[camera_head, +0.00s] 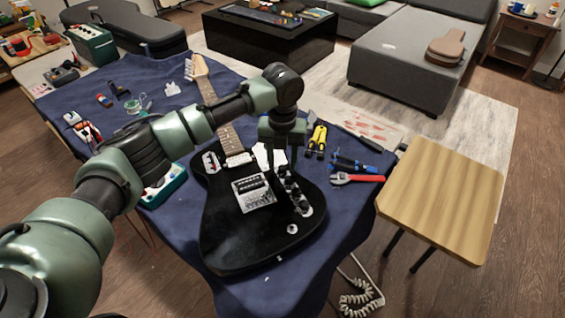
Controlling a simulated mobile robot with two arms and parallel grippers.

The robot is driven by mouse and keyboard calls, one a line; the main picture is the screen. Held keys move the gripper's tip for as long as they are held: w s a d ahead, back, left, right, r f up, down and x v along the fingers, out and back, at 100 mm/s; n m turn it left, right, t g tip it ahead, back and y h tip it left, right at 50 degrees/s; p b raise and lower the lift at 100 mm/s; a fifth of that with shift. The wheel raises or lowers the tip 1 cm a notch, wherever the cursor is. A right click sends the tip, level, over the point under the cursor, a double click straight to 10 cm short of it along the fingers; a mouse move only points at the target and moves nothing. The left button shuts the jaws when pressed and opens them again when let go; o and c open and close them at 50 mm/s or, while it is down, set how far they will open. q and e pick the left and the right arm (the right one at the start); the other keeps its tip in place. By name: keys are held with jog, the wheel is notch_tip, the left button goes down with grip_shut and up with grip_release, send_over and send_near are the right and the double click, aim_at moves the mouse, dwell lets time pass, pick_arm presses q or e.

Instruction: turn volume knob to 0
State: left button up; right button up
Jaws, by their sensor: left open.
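A black electric guitar (235,235) lies face up on a blue cloth on the table, its neck pointing to the back. A row of small metal controls (296,194) sits on a plate at the right side of its body; which one is the volume knob is too small to tell. My left gripper (282,165) points down just above the back end of this row, open. Whether a finger touches a control I cannot tell. My right gripper is not in view.
Pliers, screwdrivers and a red wrench (357,178) lie right of the guitar. A teal box (165,188) is left of it, partly behind my arm. A wooden stool (440,195) stands at the right. A coiled cable (360,297) hangs at the front.

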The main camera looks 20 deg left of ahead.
pick_arm(q)
jog(key=shift+f, duration=0.55)
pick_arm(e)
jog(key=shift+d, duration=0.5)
